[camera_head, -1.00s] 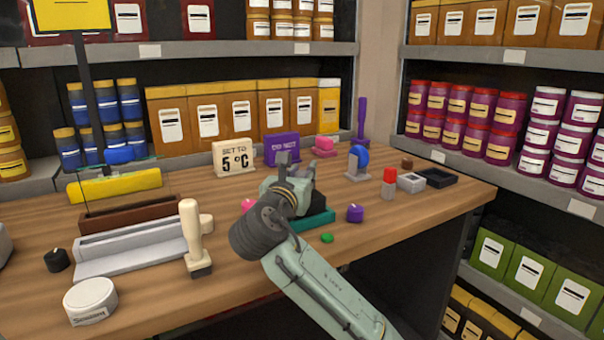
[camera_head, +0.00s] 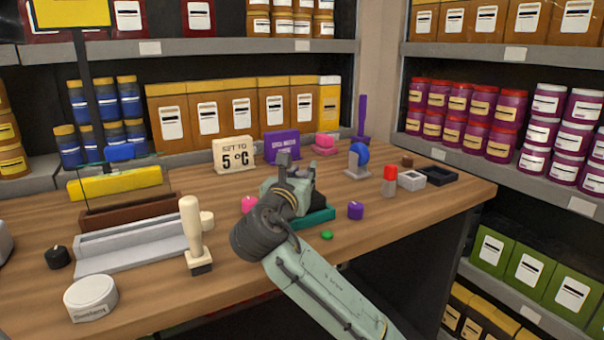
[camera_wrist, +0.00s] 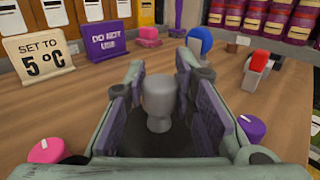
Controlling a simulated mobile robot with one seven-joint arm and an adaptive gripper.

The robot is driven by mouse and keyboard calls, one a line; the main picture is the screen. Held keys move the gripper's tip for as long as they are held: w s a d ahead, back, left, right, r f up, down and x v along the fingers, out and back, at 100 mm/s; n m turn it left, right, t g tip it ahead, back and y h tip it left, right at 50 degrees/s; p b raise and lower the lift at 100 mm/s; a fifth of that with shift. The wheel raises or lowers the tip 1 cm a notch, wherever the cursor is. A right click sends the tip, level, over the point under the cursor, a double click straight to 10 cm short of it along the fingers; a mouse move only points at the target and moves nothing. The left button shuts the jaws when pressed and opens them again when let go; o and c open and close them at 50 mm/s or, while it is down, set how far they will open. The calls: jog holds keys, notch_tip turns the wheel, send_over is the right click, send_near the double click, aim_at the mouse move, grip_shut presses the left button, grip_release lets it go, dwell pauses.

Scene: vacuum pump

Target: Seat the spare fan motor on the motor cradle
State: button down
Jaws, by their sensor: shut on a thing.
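My gripper (camera_head: 294,175) is over the middle of the wooden bench, at a teal tray-like base (camera_head: 319,216). In the wrist view, its two padded fingers (camera_wrist: 160,85) stand either side of a grey, round-topped piece (camera_wrist: 158,100) with a narrower neck, and are shut on it. This piece looks like the spare fan motor, but no label shows. A dark surface lies below it between the fingers. My gripper hides the piece and much of the teal base in the head view. I cannot tell for sure which thing is the motor cradle.
A pink knob (camera_head: 249,204), a purple knob (camera_head: 355,210) and a green button (camera_head: 327,235) are close by. A blue dome on a grey stand (camera_head: 358,160) and a red-topped piece (camera_head: 389,181) stand to the right. A cream-handled stamp (camera_head: 191,230) stands at the left.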

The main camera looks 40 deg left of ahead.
jog(key=shift+r, duration=0.1)
jog(key=c, duration=1.5)
grip_release()
jog(key=shift+o, duration=1.3)
jog(key=shift+f, duration=0.2)
jog(key=shift+r+p, duration=4.05)
jog(key=shift+r, duration=0.6)
